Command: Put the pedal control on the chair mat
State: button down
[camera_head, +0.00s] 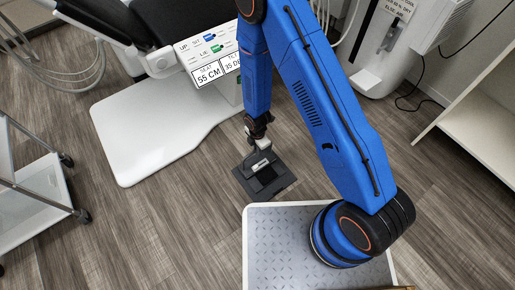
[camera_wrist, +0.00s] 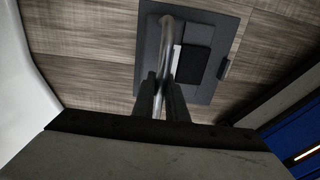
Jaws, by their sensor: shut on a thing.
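The pedal control (camera_head: 281,183) is a dark grey square plate with a black pad and a raised bar handle. It is over the wood floor at the middle of the head view, and it also shows in the wrist view (camera_wrist: 222,28). My gripper (camera_head: 259,137) is above it, and its two fingers (camera_wrist: 162,98) are shut on the metal handle. I cannot tell whether the plate touches the floor. A flat white slab (camera_head: 140,125) under the dental chair looks like the chair mat. It lies left of the pedal control, apart from it, with its front part bare.
The dental chair (camera_head: 165,62) with a control panel (camera_head: 208,72) stands at the back of the slab. A wheeled cart (camera_head: 38,190) is at the left. A white cabinet (camera_head: 480,130) is at the right. Open wood floor (camera_head: 165,220) lies in front of the slab.

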jog(key=shift+f, duration=0.4)
jog(key=shift+s, duration=0.1)
jog(key=c, duration=1.8)
grip_release()
jog(key=shift+d, duration=0.1)
jog(key=shift+o, duration=0.2)
jog(key=shift+r, duration=0.45)
notch_tip(320, 180, up, 11)
jog(key=shift+r, duration=0.1)
